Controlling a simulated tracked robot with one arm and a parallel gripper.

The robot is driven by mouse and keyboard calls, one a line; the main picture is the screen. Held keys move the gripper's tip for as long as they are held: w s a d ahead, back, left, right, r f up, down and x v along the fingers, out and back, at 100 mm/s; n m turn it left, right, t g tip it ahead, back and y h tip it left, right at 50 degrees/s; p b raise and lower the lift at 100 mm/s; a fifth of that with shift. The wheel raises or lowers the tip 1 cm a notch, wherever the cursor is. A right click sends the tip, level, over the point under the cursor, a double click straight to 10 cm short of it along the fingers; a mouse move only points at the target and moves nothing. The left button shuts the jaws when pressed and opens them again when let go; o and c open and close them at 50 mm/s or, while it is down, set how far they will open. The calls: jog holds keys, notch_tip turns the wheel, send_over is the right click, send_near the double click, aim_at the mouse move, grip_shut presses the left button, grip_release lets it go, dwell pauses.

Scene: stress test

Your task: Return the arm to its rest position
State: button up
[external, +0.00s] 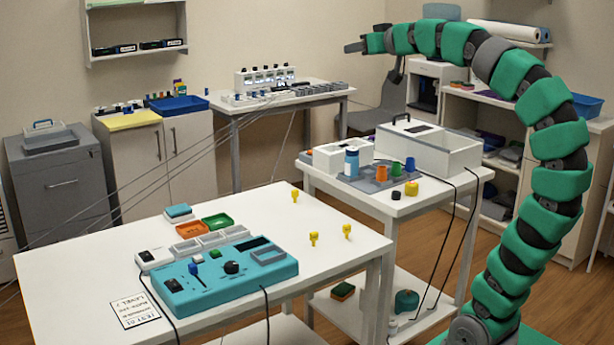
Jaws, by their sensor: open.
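My arm rises from the lower right in green padded segments and arches over to the left at the top. My gripper (354,47) is at its end, high above the white side table and pointing left. It is open, small in the picture, and nothing shows between its fingers. It is apart from every surface and object.
A white table (90,275) at the front holds a teal control box (215,290) and several small yellow pieces (314,238). A white side table (430,205) carries a white case (450,155), coloured cups and a bottle (352,162). Thin cables cross the left. Shelves (505,100) stand behind my arm.

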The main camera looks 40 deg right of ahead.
jog(key=shift+s+r, duration=0.15)
jog(key=shift+r, duration=0.15)
